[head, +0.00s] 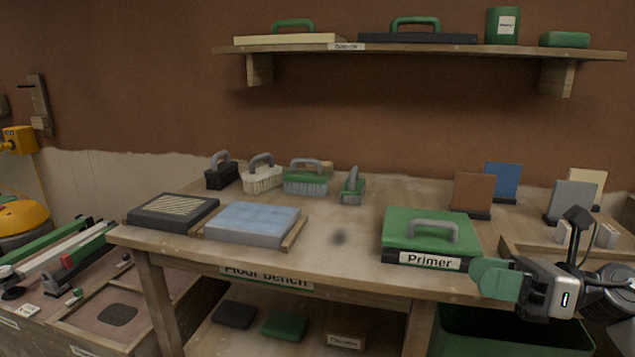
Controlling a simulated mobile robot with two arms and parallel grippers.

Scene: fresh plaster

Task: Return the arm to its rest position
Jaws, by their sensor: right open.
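My right gripper (490,283) is at the lower right of the head view, at the front edge of the bench (340,265). Its green fingers point left, and it is open with nothing seen in it. It is just right of and in front of the green box labelled Primer (432,232); I cannot tell whether they touch. My right arm comes in from the right edge. My left gripper is not in the view.
A blue pad (252,222), a dark ribbed pad (173,212) and several brushes (305,178) stand on the bench. Coloured sample boards (501,182) stand at the back right. A dark green bin (505,335) is below my right gripper. A wall shelf (420,51) runs above.

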